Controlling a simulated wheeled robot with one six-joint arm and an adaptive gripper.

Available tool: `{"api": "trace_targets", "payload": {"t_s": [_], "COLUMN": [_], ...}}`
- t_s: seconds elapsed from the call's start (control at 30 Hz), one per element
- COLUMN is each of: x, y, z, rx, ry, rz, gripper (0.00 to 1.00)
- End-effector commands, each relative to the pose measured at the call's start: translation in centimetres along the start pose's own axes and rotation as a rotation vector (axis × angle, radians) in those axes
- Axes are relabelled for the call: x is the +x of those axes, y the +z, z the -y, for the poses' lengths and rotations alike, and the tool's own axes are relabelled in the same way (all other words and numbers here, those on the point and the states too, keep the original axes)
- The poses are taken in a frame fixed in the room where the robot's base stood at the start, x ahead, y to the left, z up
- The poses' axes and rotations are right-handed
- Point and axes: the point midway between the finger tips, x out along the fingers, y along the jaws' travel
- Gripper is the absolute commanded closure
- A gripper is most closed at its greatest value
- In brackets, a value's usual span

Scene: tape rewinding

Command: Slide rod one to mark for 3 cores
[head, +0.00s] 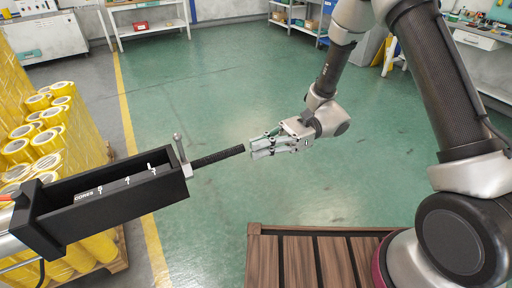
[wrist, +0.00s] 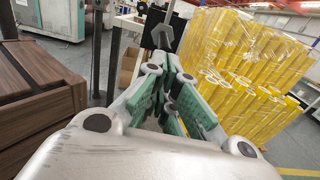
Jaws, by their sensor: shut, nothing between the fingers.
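A black rod (head: 218,157) sticks out to the right from the end of a black open trough (head: 115,207). The trough's inner wall carries a white scale (head: 127,180) lettered CORES; its digits are too small to read surely. A silver collar with an upright lever (head: 180,150) sits where the rod leaves the trough. My gripper (head: 256,147) is at the rod's free right end, pointing left along it. Its fingers are shut and empty; I cannot tell if they touch the rod. In the wrist view my gripper (wrist: 172,78) points toward the collar (wrist: 163,36), and the rod is mostly hidden.
Stacks of yellow tape rolls (head: 40,130) stand behind and below the trough, also in the wrist view (wrist: 250,75). A brown slatted wooden crate (head: 310,262) is at the bottom. The green floor (head: 220,75) beyond is clear, with shelves and benches along the far wall.

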Motion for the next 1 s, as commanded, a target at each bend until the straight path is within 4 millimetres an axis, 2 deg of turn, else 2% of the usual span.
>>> {"api": "trace_targets", "payload": {"t_s": [0.3, 0.53, 0.57, 0.6, 0.67, 0.77, 0.8, 0.9, 1.0], "x": [-7.0, -10.7, -11.0, -11.2, -10.2, -5.8, -3.9, -0.1, 2.0], "y": [-0.1, 0.0, 0.0, 0.0, 0.2, 0.8, 1.0, 1.5, 1.6], "z": [-0.2, -0.2, -0.2, -0.2, -0.1, 0.3, 0.4, 0.3, 0.3], "rx": [-0.001, 0.0, 0.0, -0.002, -0.018, -0.08, -0.11, -0.167, -0.194], "ry": [-0.003, 0.0, 0.001, 0.002, 0.006, 0.012, 0.011, 0.008, 0.002], "rz": [-0.001, -0.001, -0.001, -0.001, 0.0, 0.003, 0.003, 0.002, 0.0], "gripper": [1.0, 1.0, 0.98, 0.91, 0.8, 0.62, 0.6, 0.6, 0.6]}}
